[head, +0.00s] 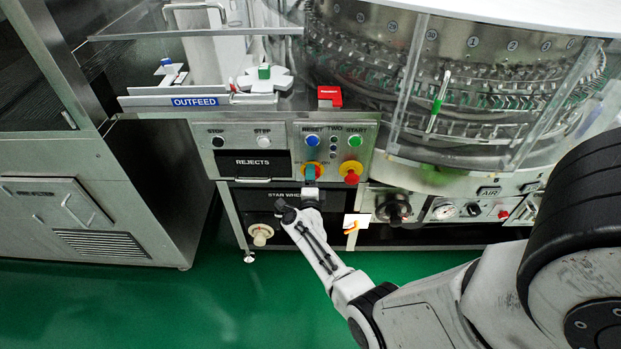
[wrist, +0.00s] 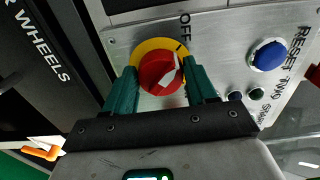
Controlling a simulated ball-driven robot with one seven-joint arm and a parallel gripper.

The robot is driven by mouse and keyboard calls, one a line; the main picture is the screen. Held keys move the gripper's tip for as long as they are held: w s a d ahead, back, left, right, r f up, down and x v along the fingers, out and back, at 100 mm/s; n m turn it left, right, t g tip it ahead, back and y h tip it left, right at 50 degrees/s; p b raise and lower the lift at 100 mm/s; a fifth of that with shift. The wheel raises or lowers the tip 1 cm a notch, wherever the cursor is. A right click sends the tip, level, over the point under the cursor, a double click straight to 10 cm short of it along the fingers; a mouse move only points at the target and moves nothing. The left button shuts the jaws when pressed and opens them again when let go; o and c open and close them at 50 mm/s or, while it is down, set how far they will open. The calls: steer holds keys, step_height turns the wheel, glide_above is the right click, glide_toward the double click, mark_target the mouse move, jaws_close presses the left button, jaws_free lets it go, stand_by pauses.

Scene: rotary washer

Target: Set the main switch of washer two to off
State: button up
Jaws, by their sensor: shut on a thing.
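The main switch is a red rotary knob (wrist: 158,82) on a yellow disc, in the middle of the wrist view. A white pointer mark on the knob slants up and right. The word OFF is printed above the disc, upper right of the knob. My gripper (wrist: 161,76) is shut on the knob, with one green finger on each side. In the head view my gripper (head: 311,186) reaches up to the panel marked TWO (head: 335,134), below its blue RESET button (head: 312,141). There the knob is mostly hidden by my gripper.
A red mushroom button on yellow (head: 352,178) and the green START button (head: 355,141) lie close to the right. The REJECTS panel (head: 253,163) is at left. An orange-handled item (head: 352,229) hangs below right. Open green floor (head: 215,310) lies in front.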

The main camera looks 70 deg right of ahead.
steer(key=o, duration=1)
steer(key=p+v, duration=0.3)
steer(key=v, duration=0.7)
steer(key=shift+s+a, duration=0.15)
steer(key=shift+a, duration=0.2)
steer(key=shift+f, duration=0.1)
